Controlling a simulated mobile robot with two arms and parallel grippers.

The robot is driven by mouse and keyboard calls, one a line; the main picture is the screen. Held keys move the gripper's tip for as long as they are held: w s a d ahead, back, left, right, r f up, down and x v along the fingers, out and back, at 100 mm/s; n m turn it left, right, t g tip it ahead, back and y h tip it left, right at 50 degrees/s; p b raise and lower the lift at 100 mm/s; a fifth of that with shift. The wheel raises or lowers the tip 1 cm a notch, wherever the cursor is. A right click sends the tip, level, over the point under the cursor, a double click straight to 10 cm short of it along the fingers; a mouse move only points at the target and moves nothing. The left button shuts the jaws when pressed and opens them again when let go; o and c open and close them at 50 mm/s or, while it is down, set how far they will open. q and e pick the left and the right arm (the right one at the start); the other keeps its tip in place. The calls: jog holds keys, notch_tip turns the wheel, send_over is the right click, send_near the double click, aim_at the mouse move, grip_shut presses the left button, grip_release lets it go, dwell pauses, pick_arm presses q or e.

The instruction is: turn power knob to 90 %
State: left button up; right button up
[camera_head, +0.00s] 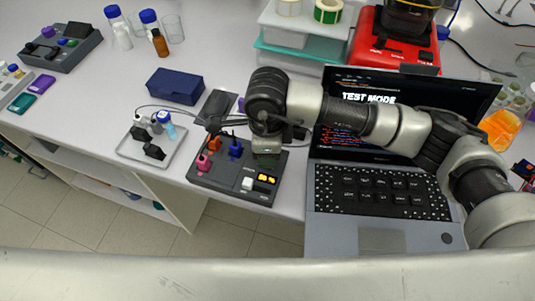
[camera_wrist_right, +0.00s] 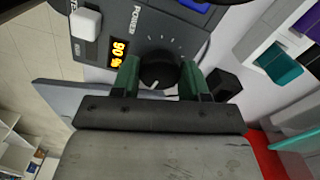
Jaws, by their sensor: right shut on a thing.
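The black power knob (camera_wrist_right: 157,73) sits on a dark control box (camera_head: 222,179), beside the printed word POWER. Its white pointer mark faces the bottom of the right wrist view. The orange display (camera_wrist_right: 118,53) beside it reads 90 %; the display also shows lit in the head view (camera_head: 267,179). My right gripper (camera_wrist_right: 159,66) is shut on the knob, with one green finger on each side. In the head view my right gripper (camera_head: 266,152) reaches down over the box and hides the knob. My left gripper is not in view.
A laptop (camera_head: 380,238) showing TEST MODE stands right of the box, under my right arm. A metal tray (camera_head: 129,146) with small items lies left of it. A blue case (camera_head: 175,86) lies behind. A white push button (camera_wrist_right: 86,22) is near the display.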

jog(key=shift+m+b, duration=0.8)
jog(key=shift+m, duration=0.2)
jog(key=o, duration=0.9)
jog(key=shift+r, duration=0.15)
notch_tip(320, 180, up, 11)
jog(key=shift+f+b, duration=0.2)
jog(key=shift+b, duration=0.75)
